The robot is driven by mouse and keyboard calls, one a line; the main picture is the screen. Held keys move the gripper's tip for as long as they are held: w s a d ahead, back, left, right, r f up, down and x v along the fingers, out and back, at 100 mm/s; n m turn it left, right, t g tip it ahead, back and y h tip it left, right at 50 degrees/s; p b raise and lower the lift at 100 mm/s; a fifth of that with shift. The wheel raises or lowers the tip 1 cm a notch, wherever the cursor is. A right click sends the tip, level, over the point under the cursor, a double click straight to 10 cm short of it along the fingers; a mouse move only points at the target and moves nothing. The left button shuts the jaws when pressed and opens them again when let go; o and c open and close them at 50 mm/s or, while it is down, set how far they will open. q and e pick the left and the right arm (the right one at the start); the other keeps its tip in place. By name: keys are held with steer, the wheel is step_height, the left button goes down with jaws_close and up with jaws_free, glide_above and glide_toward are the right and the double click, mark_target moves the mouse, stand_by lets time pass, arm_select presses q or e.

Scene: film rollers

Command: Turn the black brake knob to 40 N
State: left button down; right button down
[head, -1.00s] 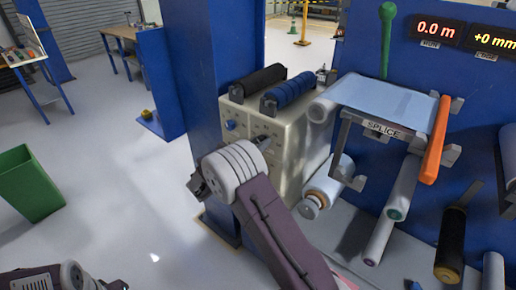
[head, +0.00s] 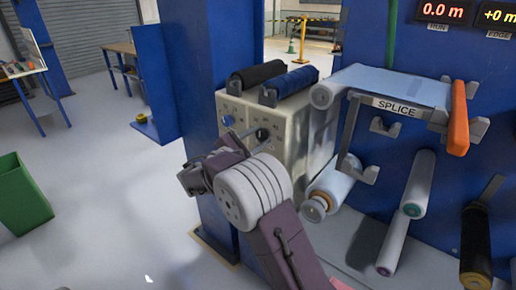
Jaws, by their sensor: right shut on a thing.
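The black brake knob (head: 262,134) is on the front of the beige control box (head: 290,150), right of a blue knob (head: 227,120). My right gripper (head: 248,137) is at the box front, shut on the black knob. Its wrist and white arm joint stand in front and hide much of the lower box face and most of the fingers. The dial marks around the knob are too small to read. My left gripper is out of view.
Black (head: 257,78) and blue (head: 290,85) rollers lie on top of the box. The splice table (head: 395,86) with an orange bar (head: 459,118) stands close on the right. A blue post (head: 203,60) is on the left, with open floor beyond.

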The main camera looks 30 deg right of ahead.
steer(key=m+b, duration=0.3)
steer(key=b, duration=0.1)
steer(key=f+m+b, duration=0.1)
steer(key=m+b, duration=0.2)
steer(key=b, duration=0.1)
steer(key=shift+r+m+b, duration=0.2)
steer(key=shift+m+b, duration=1.2)
steer(key=shift+b, duration=0.1)
steer(key=shift+s, duration=0.1)
steer(key=c, duration=0.9)
jaws_free()
steer(key=shift+r, duration=0.1)
steer(key=p+v, duration=0.1)
steer(key=v, duration=0.8)
